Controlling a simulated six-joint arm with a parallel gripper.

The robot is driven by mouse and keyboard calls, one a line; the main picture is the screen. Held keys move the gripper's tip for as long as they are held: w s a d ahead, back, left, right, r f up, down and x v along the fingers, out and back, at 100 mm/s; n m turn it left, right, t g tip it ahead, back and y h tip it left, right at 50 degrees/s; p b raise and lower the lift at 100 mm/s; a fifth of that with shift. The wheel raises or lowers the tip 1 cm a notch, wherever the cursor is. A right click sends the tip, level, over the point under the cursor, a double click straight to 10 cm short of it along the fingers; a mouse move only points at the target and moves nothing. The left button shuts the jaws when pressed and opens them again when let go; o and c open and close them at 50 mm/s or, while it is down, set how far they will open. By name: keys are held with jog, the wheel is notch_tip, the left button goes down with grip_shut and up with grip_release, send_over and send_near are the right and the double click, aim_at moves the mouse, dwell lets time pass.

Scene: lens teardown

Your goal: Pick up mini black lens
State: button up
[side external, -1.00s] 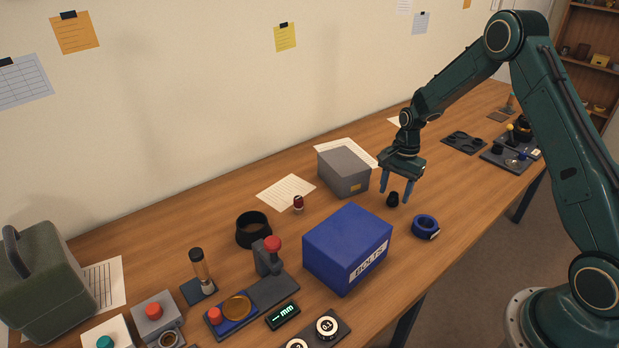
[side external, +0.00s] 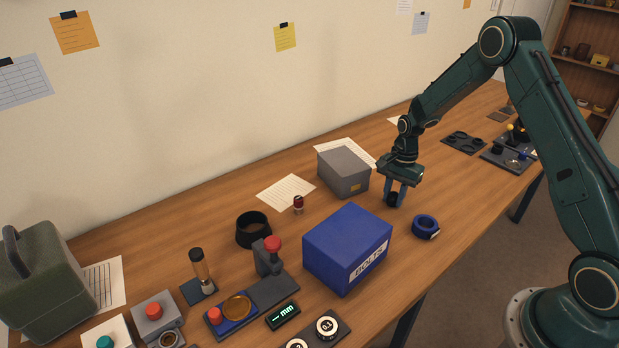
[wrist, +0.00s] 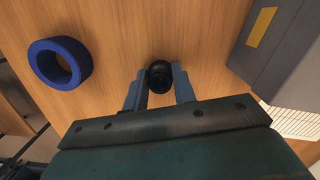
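The mini black lens (wrist: 160,77) is a small dark cylinder between the two blue-grey fingers of my gripper (wrist: 160,88) in the wrist view. In the side view the lens (side external: 392,198) is at the fingertips, at table height. My gripper (side external: 395,194) points down over the table, with its fingers drawn in close on both sides of the lens. The fingers appear to touch it. The lens is partly hidden by a finger in the side view.
A grey box (side external: 343,172) stands close on the left and a blue BOLTS box (side external: 347,247) in front. A blue ring (side external: 425,227) lies to the right; it also shows in the wrist view (wrist: 60,63). Bare wooden table (side external: 455,190) lies to the right.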

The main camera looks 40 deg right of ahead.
aim_at(394, 194)
jog(key=shift+r, duration=0.1)
dwell(0.3)
notch_tip(394, 194, up, 20)
dwell(0.7)
dwell(0.5)
